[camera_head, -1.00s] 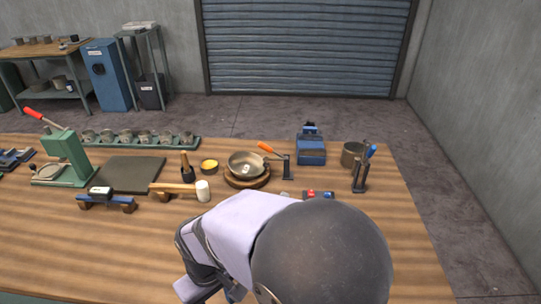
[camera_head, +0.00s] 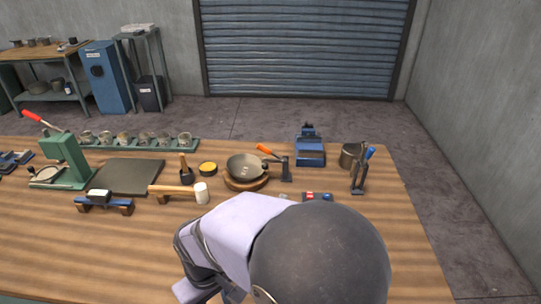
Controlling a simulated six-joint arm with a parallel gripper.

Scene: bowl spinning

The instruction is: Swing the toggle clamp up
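The toggle clamp (camera_head: 284,168) stands just right of the metal bowl (camera_head: 246,167). Its orange handle (camera_head: 264,149) points up and to the left, over the bowl's far right rim. The bowl rests on a round wooden base (camera_head: 245,184). A second upright clamp-like tool with a blue handle (camera_head: 365,163) stands at the right, beside a metal cup. My arm fills the lower middle of the view, in front of the bowl and clamp. My gripper is not visible; it seems hidden behind my arm or out of frame.
A white-headed mallet (camera_head: 201,193) lies left of my arm. A yellow-topped tin (camera_head: 208,168) and a small mortar-like pot (camera_head: 186,174) stand left of the bowl. A blue vise-like block (camera_head: 311,153) is behind the clamp. The front left of the table is clear.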

